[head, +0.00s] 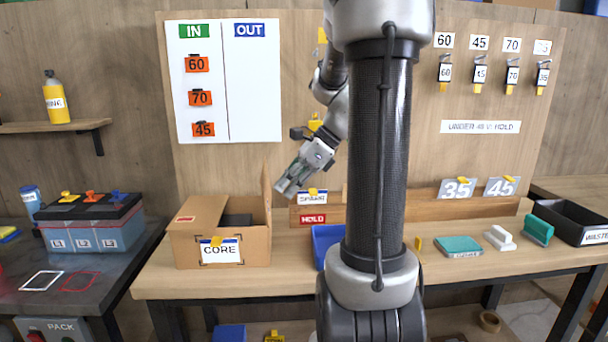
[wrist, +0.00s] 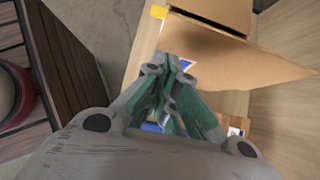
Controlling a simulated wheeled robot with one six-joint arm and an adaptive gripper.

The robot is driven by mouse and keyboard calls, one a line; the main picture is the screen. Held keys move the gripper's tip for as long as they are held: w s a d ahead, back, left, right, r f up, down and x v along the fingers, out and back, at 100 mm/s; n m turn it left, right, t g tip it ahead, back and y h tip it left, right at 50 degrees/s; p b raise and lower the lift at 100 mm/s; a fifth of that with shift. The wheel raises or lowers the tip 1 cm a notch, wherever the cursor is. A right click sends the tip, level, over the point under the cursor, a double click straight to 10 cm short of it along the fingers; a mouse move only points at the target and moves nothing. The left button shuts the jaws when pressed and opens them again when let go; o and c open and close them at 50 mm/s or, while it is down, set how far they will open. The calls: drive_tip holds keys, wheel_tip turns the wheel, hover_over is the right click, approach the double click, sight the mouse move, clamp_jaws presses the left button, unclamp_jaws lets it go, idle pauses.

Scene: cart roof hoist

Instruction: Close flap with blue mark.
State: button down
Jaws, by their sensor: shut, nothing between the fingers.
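The cardboard box labelled CORE (head: 245,255) stands at the left of the bench. Its right flap (head: 266,192) stands up, seen nearly edge-on in the head view; it is the broad brown panel (wrist: 240,55) in the wrist view. A blue and white patch (wrist: 186,65) shows beside my fingers at that panel's edge; I cannot tell whether it is on the flap. The near-left flap carries a red mark (head: 186,219). My gripper (head: 284,189) is shut and empty, just right of the upright flap. The wrist view shows its green-padded fingers (wrist: 170,85); contact is unclear.
A blue bin (head: 325,240) stands below my gripper, right of the box. A wooden rail with a HOLD label (head: 313,219) runs behind it. A battery (head: 90,222) sits on the left table. A black waste tray (head: 570,220) is at far right.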

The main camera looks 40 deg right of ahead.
drive_tip(key=shift+w+a+f, duration=0.1)
drive_tip(key=shift+w+a, duration=0.55)
drive_tip(key=shift+a, duration=0.3)
